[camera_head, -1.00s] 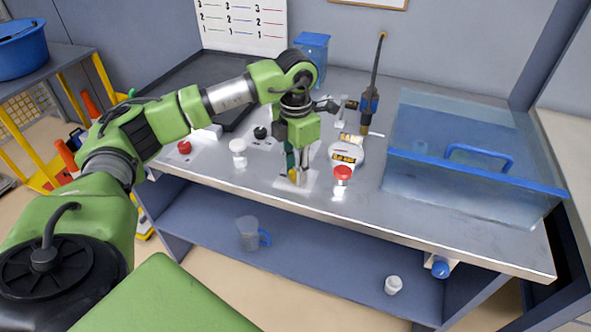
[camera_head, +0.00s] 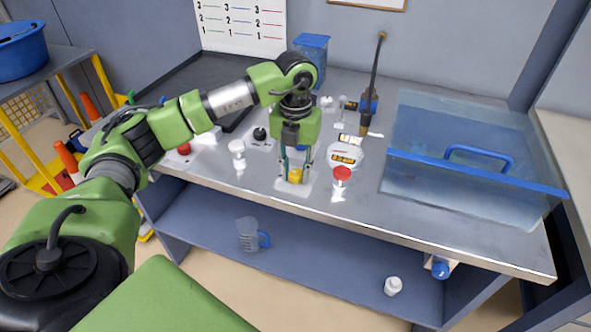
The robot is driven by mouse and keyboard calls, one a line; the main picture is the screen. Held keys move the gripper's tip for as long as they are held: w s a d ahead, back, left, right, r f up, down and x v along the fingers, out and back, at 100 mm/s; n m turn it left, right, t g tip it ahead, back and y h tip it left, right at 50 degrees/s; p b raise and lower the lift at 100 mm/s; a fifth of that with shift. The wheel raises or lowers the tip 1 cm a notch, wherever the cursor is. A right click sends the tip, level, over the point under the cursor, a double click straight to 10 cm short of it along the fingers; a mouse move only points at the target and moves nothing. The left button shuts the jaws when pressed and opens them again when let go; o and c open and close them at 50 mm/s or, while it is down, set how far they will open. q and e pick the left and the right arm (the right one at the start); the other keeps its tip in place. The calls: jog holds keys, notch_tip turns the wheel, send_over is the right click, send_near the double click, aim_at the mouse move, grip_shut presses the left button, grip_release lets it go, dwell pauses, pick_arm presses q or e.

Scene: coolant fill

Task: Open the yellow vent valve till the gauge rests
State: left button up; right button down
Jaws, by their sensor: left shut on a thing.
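The yellow vent valve (camera_head: 295,176) sits on a pale plate (camera_head: 283,188) near the front edge of the metal bench. My left gripper (camera_head: 296,172) points down over it, shut on the yellow valve, with its fingers on either side. A round white gauge (camera_head: 346,152) with dark and orange markings stands to the right and behind; its reading is too small to make out. My right gripper is out of view.
A red-topped knob (camera_head: 342,175) stands close right of the valve, and a white knob (camera_head: 237,150) to its left. A clear tank with a blue edge (camera_head: 470,171) fills the bench's right side. A blue-handled jug (camera_head: 250,235) is on the shelf below.

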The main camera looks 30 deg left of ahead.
aim_at(295, 173)
pick_arm(q)
jog(key=shift+w+r, duration=0.1)
jog(key=shift+r, duration=0.05)
dwell(0.3)
jog(key=o, duration=1.1)
notch_tip(295, 173, up, 12)
jog(key=shift+f, duration=0.1)
